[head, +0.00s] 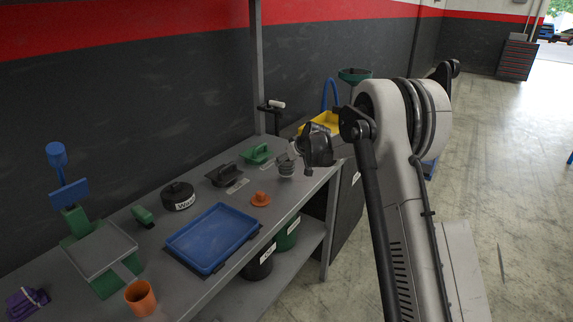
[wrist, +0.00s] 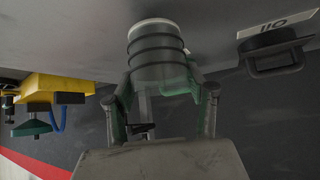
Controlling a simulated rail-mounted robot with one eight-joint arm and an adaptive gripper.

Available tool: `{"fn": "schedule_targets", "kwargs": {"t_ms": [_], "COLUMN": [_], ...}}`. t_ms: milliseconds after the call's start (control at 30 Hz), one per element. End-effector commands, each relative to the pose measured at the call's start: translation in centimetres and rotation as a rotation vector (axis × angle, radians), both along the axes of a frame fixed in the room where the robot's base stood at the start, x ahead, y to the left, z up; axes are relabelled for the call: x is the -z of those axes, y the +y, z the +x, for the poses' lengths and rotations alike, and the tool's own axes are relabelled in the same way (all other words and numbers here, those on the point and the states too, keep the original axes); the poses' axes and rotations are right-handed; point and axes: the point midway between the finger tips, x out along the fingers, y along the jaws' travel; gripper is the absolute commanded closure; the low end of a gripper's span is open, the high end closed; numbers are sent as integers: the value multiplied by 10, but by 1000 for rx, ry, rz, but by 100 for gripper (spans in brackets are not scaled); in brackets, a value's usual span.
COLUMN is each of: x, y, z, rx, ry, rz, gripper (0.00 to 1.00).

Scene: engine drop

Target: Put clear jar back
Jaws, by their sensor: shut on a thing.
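The clear jar (wrist: 158,52), see-through grey with dark rings and a pale rim, is between the fingers of my gripper (wrist: 162,86) in the wrist view. My gripper is shut on it, with one finger on each side. In the head view the jar (head: 285,164) shows at the right end of the grey workbench (head: 222,190), left of my gripper (head: 303,152). I cannot tell whether it touches the bench top.
A dark lidded holder (head: 224,176) with a label (wrist: 277,24) and a green holder (head: 257,154) stand nearby. An orange piece (head: 260,199) and a blue tray (head: 213,237) lie nearer the front. A yellow container (head: 313,126) stands behind my gripper.

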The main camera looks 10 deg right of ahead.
Motion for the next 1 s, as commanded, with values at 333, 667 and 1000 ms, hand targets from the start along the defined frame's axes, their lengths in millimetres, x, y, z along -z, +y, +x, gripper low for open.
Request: {"fn": "schedule_targets", "kwargs": {"t_ms": [333,667,1000], "x": [18,21,18], "y": [0,0,0], "z": [0,0,0], "rx": [0,0,0], "ry": [-1,0,0], "rz": [0,0,0], "gripper": [98,31,31]}}
